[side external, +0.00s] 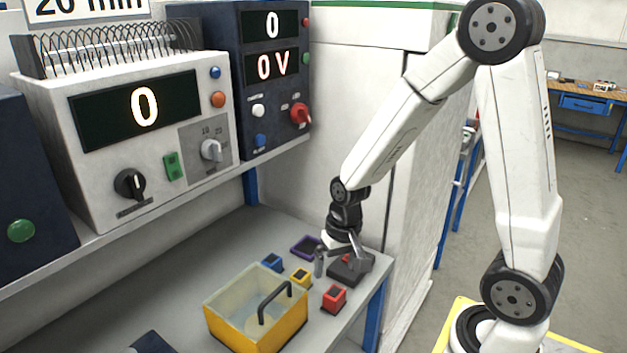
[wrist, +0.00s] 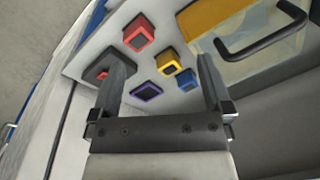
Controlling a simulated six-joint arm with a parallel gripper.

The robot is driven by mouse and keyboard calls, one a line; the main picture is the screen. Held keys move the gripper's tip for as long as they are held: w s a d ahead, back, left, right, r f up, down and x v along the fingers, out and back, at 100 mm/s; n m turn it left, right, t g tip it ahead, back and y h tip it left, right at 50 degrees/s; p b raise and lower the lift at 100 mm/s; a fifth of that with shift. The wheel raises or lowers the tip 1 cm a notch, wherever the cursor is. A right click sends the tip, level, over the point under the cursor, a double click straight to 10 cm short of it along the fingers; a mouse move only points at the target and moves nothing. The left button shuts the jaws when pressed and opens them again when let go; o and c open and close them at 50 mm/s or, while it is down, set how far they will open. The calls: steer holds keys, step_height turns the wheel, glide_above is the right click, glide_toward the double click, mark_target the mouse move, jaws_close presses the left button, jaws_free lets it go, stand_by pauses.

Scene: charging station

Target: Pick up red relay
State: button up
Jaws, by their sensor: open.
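The red relay (side external: 334,298) is a small red block with a dark top, standing on the grey bench near its front right edge. It also shows in the wrist view (wrist: 138,34), at the top left of centre, beyond the fingertips. My gripper (side external: 338,260) is open and empty, pointing down over the bench behind the red relay, apart from it. In the wrist view my gripper (wrist: 161,65) has its two fingers wide apart, with the red relay ahead of the gap, towards the left finger.
A yellow relay (side external: 300,278), a blue relay (side external: 271,262) and a purple frame (side external: 305,246) lie close by. A dark block with a red spot (side external: 346,271) is beside my gripper. A yellow box (side external: 254,334) with a black handle stands left of the red relay.

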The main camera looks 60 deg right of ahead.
mark_target(335, 291)
steer(key=w+d+f+m+y, duration=0.1)
steer(key=d+f+m, duration=0.1)
steer(key=m, duration=0.1)
steer(key=w+d+f+m+y, duration=0.1)
steer(key=d+f+m, duration=0.2)
steer(key=m, duration=0.1)
steer(key=w+d+f+m+g+y, duration=0.1)
steer(key=d+f+m, duration=0.1)
steer(key=m, duration=0.1)
steer(key=shift+w+d+f+m, duration=0.15)
steer(key=shift+d+f+m, duration=0.2)
steer(key=shift+m, duration=0.05)
steer(key=shift+w+d+f+m+y, duration=0.15)
steer(key=shift+d+f+m+y, duration=0.25)
steer(key=shift+d+f+m, duration=0.15)
steer(key=shift+a, duration=0.1)
steer(key=shift+x, duration=1.25)
steer(key=shift+x, duration=2.6)
jaws_close()
